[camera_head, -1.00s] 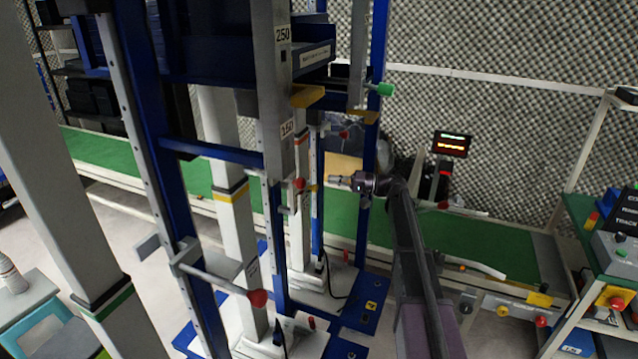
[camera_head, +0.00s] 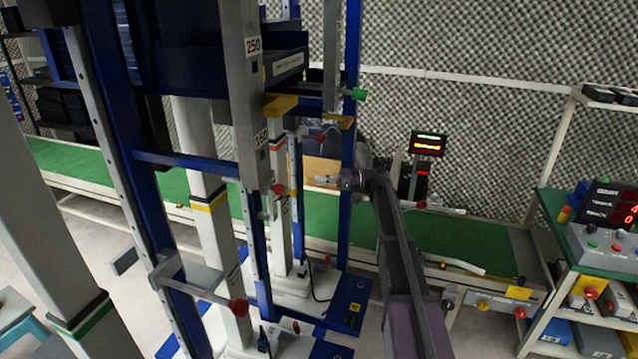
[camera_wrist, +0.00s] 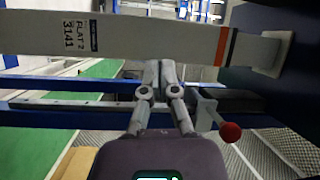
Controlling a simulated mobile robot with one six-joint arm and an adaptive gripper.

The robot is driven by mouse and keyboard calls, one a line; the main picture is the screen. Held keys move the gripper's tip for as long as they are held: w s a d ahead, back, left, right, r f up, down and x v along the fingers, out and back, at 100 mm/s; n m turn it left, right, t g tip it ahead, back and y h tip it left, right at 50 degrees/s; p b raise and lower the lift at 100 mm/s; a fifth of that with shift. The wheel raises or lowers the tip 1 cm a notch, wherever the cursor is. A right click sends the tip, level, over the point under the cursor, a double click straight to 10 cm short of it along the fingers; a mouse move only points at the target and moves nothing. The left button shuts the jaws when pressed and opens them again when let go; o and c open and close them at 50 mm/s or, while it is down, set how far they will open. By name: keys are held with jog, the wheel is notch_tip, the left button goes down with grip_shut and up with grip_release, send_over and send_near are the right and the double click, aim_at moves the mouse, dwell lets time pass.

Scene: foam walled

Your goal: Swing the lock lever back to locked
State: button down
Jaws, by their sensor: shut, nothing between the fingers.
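My gripper (camera_head: 318,179) is shut and empty, beside the blue and grey uprights. In the wrist view its closed fingertips (camera_wrist: 160,68) point at a white post marked FLAT 2 3141. A lever with a red ball knob (camera_wrist: 230,132) sticks out from a blue and grey rail, just right of the fingers and apart from them. In the head view a red knob (camera_head: 278,189) shows left of my gripper, on the upright. I cannot tell if it is the same one. Another red-knobbed lever (camera_head: 238,307) sits lower, at the front upright. Which position counts as locked cannot be told.
Blue-based uprights stand close together around my gripper. The white post (camera_wrist: 145,38) crosses the wrist view. A green conveyor (camera_head: 450,240) runs behind. A green knob (camera_head: 359,94) juts out above my gripper. A shelf with a control box (camera_head: 603,247) stands at right.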

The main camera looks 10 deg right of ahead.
jog(key=a, duration=0.8)
jog(key=shift+w+a+r+p, duration=0.1)
jog(key=shift+a+r+p, duration=0.2)
jog(key=shift+s+d+f+b, duration=0.15)
jog(key=shift+s, duration=0.5)
jog(key=shift+s+d+f+b, duration=0.1)
jog(key=shift+s+d+b, duration=0.05)
jog(key=shift+s, duration=0.45)
jog(key=shift+s+d+f+b, duration=0.15)
jog(key=shift+s, duration=0.5)
jog(key=shift+d, duration=0.2)
